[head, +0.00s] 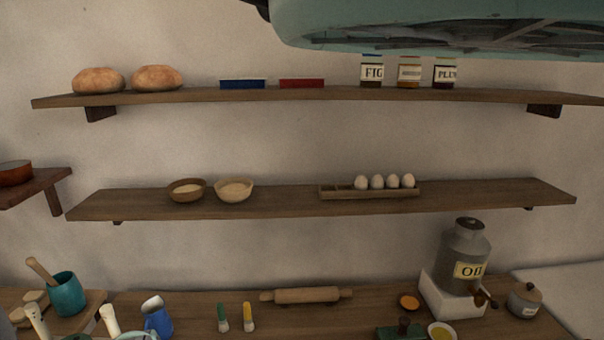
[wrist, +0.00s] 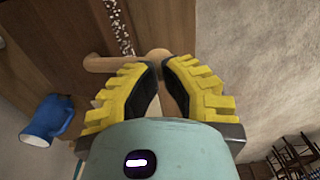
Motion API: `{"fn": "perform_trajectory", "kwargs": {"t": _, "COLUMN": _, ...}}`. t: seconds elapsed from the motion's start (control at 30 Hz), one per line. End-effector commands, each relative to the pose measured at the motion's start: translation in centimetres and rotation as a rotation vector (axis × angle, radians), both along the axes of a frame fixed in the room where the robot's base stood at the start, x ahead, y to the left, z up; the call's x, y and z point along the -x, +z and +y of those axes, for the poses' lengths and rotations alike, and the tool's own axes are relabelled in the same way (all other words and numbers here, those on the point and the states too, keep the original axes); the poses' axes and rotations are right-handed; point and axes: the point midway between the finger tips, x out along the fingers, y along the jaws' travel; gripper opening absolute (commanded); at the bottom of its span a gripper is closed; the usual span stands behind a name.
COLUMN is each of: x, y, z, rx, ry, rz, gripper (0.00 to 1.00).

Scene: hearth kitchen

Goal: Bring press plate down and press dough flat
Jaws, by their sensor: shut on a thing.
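My gripper (wrist: 167,66) shows only in the wrist view, its yellow ridged fingers closed in around a tan wooden piece (wrist: 168,103). Beyond the fingertips are a tan rounded end (wrist: 158,56) and a tan bar (wrist: 112,64) running left. I cannot tell how these tan parts join, or whether they belong to the press. I cannot make out the press plate or the dough in either view. The fingers and the teal gripper body hide much of what lies beneath.
A blue jug (wrist: 47,120) is left of my gripper in the wrist view. On the counter are a rolling pin (head: 306,296), a teal crock (head: 67,294) and an oil can (head: 465,262). Shelves hold bread (head: 98,80) and eggs (head: 377,182).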

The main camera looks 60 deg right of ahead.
Motion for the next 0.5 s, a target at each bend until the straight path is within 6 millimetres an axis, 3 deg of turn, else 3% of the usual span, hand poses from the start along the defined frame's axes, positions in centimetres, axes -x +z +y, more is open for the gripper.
{"fn": "perform_trajectory", "kwargs": {"t": 0.5, "x": 0.42, "y": -0.34, "z": 0.53, "rx": -0.003, "ry": 0.001, "rz": 0.005, "gripper": 0.00}}
